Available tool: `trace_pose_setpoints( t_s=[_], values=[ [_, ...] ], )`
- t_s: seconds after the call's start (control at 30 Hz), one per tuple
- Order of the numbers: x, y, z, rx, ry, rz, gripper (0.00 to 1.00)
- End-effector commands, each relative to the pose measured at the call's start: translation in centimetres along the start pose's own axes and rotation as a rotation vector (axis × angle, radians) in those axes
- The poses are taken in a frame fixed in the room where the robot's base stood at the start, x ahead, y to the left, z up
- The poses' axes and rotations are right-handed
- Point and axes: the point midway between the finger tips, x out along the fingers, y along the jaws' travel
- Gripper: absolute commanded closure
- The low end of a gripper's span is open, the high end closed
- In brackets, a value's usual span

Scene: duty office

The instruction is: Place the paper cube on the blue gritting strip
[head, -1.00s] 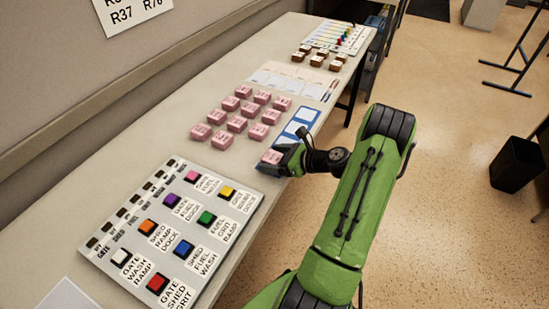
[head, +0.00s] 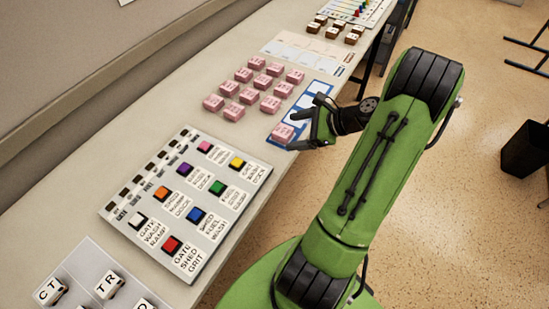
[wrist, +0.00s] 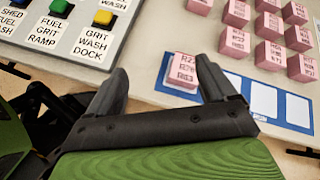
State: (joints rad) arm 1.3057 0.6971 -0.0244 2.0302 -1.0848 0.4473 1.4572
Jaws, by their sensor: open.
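A pink paper cube (head: 283,133) with black print sits in the near-end cell of the blue gritting strip (head: 321,88). In the wrist view the same cube (wrist: 183,71) rests on the blue strip (wrist: 281,105), beyond and between my fingertips. The strip's other visible cells are white and empty. My gripper (head: 304,132) is open and empty at the cube's right side in the head view. In the wrist view my gripper (wrist: 162,70) shows its two fingers spread wide, apart from the cube.
Several similar pink cubes (head: 247,95) stand in rows left of the strip. A panel of coloured buttons (head: 187,200) lies nearer, with lettered dice (head: 50,292) before it. A pale card (head: 305,52) and brown blocks (head: 332,31) lie farther along the table.

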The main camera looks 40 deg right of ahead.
Motion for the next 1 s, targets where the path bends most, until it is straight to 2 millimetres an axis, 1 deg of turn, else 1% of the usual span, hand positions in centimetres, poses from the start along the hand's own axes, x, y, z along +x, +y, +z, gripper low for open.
trace_pose_setpoints(
  t_s=[0.03, 0.07, 0.1, 0.17, 0.2, 0.27, 0.3, 0.37, 0.4, 0.5, 0.6, 0.63, 0.73, 1.0],
  values=[
    [1.2, 0.9, 3.5, -0.192, 0.060, 0.083, 0.16],
    [1.6, 1.7, 5.1, -0.303, 0.097, 0.131, 0.16],
    [2.1, 2.9, 7.3, -0.456, 0.141, 0.193, 0.16],
    [2.5, 4.9, 10.4, -0.692, 0.198, 0.283, 0.16],
    [2.4, 6.5, 12.5, -0.854, 0.230, 0.340, 0.16],
    [1.9, 9.1, 15.2, -1.095, 0.271, 0.420, 0.16],
    [1.3, 10.8, 16.8, -1.253, 0.294, 0.466, 0.16],
    [0.0, 13.5, 18.7, -1.485, 0.319, 0.527, 0.16],
    [-1.1, 15.2, 19.7, -1.634, 0.332, 0.560, 0.16],
    [-4.0, 18.9, 21.0, -1.964, 0.349, 0.617, 0.16],
    [-6.3, 21.1, 21.0, -2.190, 0.349, 0.640, 0.16],
    [-6.8, 21.5, 20.9, -2.235, 0.348, 0.643, 0.16],
    [-7.7, 22.2, 20.5, -2.318, 0.347, 0.650, 0.16],
    [-7.8, 22.1, 20.6, -2.327, 0.348, 0.652, 0.16]
  ],
)
